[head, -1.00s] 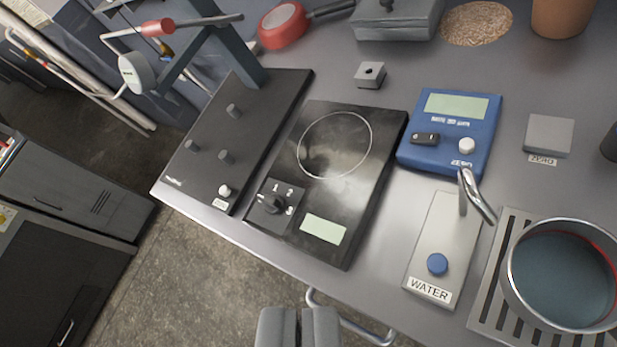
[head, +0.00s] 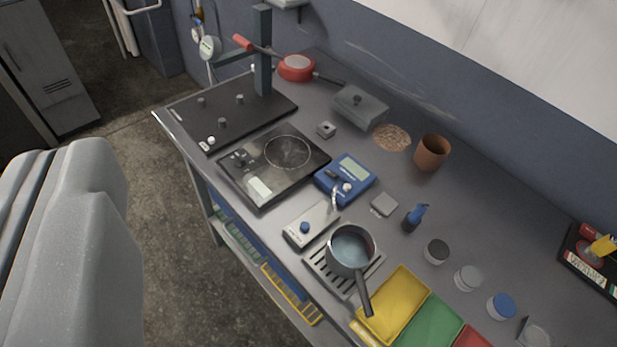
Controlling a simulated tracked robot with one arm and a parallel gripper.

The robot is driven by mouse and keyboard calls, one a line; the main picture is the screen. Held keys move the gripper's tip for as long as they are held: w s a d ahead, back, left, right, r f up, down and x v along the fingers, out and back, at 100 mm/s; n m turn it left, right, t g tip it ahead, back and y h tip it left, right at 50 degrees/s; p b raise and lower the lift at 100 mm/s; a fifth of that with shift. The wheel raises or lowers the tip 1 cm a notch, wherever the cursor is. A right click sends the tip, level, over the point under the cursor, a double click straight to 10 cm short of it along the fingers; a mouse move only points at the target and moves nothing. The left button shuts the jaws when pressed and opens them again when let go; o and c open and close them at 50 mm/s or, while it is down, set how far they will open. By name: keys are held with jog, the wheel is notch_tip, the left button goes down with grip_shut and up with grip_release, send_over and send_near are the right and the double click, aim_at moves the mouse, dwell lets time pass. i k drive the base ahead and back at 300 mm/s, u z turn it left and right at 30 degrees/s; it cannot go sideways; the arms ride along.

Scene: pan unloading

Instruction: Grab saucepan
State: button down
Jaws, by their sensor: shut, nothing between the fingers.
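The saucepan (head: 352,248) is a silver round pot with a blue-grey inside. It stands upright on a slotted drain grate (head: 318,262) near the bench's front edge. Its dark handle (head: 366,296) points toward the bottom of the picture. My gripper (head: 62,185) shows as large grey fingers at the left edge, close to the camera. It is shut and empty, well left of the saucepan and apart from it. The lower part of my gripper is cut off by the frame.
A water tap unit (head: 311,226) is left of the saucepan. A yellow tray (head: 394,303) lies close to its handle, with green and red trays beyond. A blue scale (head: 345,181), black hotplate (head: 274,165) and red pan (head: 297,68) are behind.

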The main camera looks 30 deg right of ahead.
aim_at(350, 249)
jog(key=z, duration=1.1)
jog(key=k, duration=0.55)
jog(key=u, duration=0.25)
